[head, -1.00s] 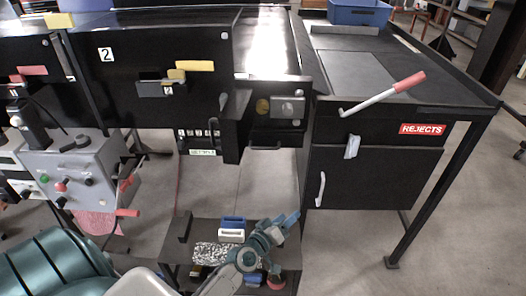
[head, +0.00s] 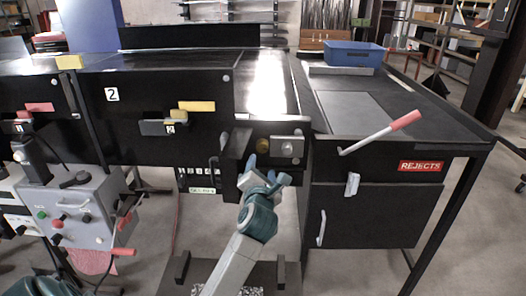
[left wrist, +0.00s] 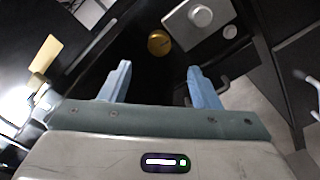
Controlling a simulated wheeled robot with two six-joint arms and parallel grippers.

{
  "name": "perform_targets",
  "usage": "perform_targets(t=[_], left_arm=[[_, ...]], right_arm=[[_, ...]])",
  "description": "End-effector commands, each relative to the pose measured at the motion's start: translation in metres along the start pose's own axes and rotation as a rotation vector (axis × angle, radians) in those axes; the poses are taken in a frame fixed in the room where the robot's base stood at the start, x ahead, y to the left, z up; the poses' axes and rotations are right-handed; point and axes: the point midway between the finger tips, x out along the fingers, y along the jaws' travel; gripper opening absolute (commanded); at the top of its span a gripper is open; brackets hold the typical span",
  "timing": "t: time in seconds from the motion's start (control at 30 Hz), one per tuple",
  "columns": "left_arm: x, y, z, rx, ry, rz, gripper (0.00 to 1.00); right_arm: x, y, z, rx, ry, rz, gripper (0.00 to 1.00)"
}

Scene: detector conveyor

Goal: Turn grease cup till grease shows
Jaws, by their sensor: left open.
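The grease cup appears to be the round brass cap (head: 262,145) on the conveyor's end face, beside a grey plate with a knob (head: 288,147). In the left wrist view the brass cap (left wrist: 159,42) lies ahead of the fingers, with the grey plate (left wrist: 199,20) to its right. My left gripper (head: 262,172) is just below the cap in the head view. In the left wrist view its two blue fingers (left wrist: 164,85) are apart with nothing between them, and the cap is beyond their tips. I see no grease on the cap.
A red-handled lever (head: 385,130) sticks out from the REJECTS cabinet (head: 370,205) on the right. A grey control box (head: 75,205) stands at left. A blue bin (head: 340,53) sits at the back. Open floor shows between conveyor and control box.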

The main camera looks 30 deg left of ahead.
Motion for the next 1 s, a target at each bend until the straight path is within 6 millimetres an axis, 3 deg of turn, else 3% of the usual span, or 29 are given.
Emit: perform_targets(t=[0.3,0.5,0.93,1.0], left_arm=[[0.059,0.003,0.002,0.004,0.0,0.003,0.56],[0.087,0.002,0.001,0.003,0.0,0.003,0.56],[0.099,0.001,0.0,0.002,-0.001,0.003,0.56],[0.099,0.001,0.0,0.002,-0.001,0.003,0.45]], right_arm=[[-0.017,-0.003,-0.002,0.002,0.001,-0.005,0.36],[-0.022,-0.003,-0.003,0.002,0.001,-0.005,0.36],[-0.023,0.0,-0.003,0.001,0.001,-0.002,0.36],[-0.023,0.0,-0.003,0.001,0.0,-0.001,0.36]])
